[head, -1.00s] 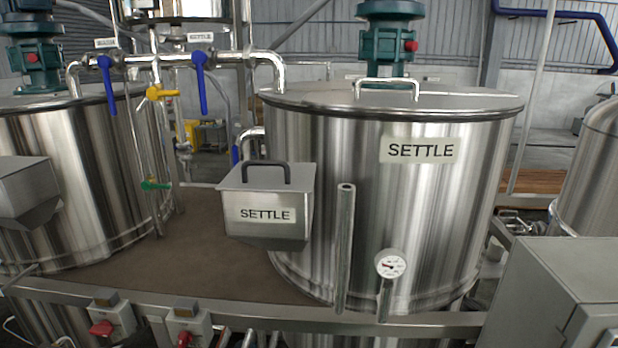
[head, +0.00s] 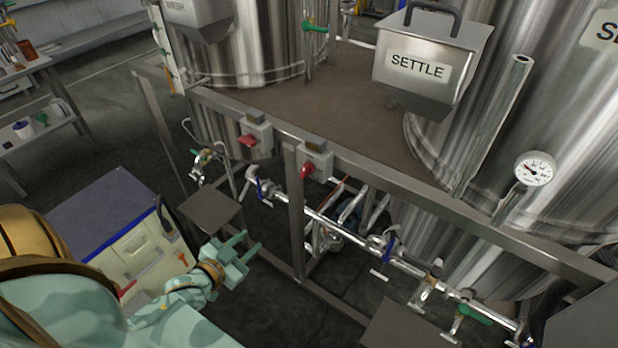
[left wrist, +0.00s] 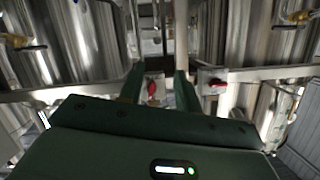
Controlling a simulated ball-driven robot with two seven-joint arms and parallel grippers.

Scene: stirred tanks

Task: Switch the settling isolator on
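Two grey isolator boxes with red handles sit on the front frame rail in the head view: a left one (head: 252,138) and a right one (head: 314,161). The right one is nearer the settling tank (head: 450,130); no label on either is readable. My left gripper (head: 250,242) is open and empty, below and in front of the boxes, apart from them. In the left wrist view, one red handle (left wrist: 153,89) shows between the spread fingers (left wrist: 160,82), farther off. Another red handle (left wrist: 216,84) shows right of them. My right gripper is not in view.
The metal rail (head: 400,200) runs across in front of the tanks. Pipes with a blue-handled valve (head: 389,246) and a green-handled valve (head: 474,314) run below it. A SETTLE hopper (head: 425,62) hangs above. A blue-topped cabinet (head: 95,212) stands at left. Grey floor lies between.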

